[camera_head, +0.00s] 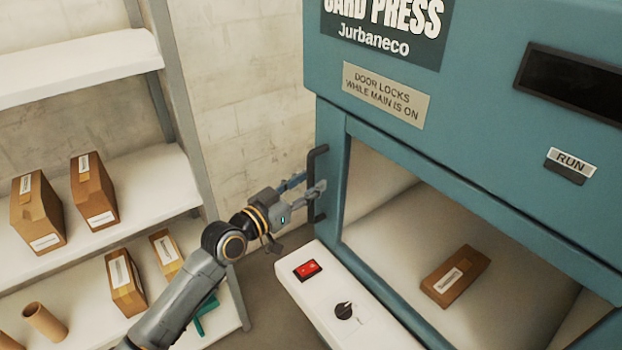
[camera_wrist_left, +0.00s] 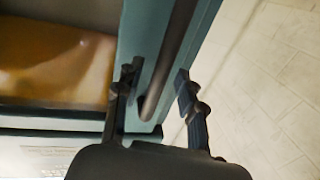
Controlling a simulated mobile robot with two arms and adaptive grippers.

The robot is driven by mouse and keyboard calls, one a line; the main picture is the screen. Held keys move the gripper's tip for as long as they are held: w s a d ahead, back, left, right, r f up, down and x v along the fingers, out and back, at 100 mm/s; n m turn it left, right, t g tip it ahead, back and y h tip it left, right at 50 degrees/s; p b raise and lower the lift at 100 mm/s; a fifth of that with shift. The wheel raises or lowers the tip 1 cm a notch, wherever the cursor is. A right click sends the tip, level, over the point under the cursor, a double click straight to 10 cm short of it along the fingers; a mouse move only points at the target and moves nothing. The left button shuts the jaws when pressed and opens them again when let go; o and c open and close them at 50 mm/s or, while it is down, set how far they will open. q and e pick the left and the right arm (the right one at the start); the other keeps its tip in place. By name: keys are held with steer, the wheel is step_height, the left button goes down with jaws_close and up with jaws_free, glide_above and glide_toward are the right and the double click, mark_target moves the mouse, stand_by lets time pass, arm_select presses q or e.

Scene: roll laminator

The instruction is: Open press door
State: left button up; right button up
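The teal press (camera_head: 470,85) stands at the right in the head view. Its door (camera_head: 440,168) appears shut, with a large opening or clear pane showing a brown box (camera_head: 456,276) inside. A black vertical handle (camera_head: 316,160) is on the door's left edge; it also shows in the left wrist view (camera_wrist_left: 168,60). My left gripper (camera_head: 307,187) is at the handle's lower half. In the wrist view my left gripper (camera_wrist_left: 155,95) has its fingers apart, one on each side of the handle, with a visible gap on the right side. My right gripper is out of view.
A white ledge (camera_head: 375,333) below the door carries a red switch (camera_head: 307,269) and a black knob (camera_head: 344,310). A sign (camera_head: 385,95) reads "Door locks while main is on". White shelves (camera_head: 150,190) with boxes and tubes stand at the left.

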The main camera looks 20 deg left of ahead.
arm_select(q)
steer(key=shift+w+d, duration=0.3)
steer(key=shift+w, duration=0.25)
jaws_close()
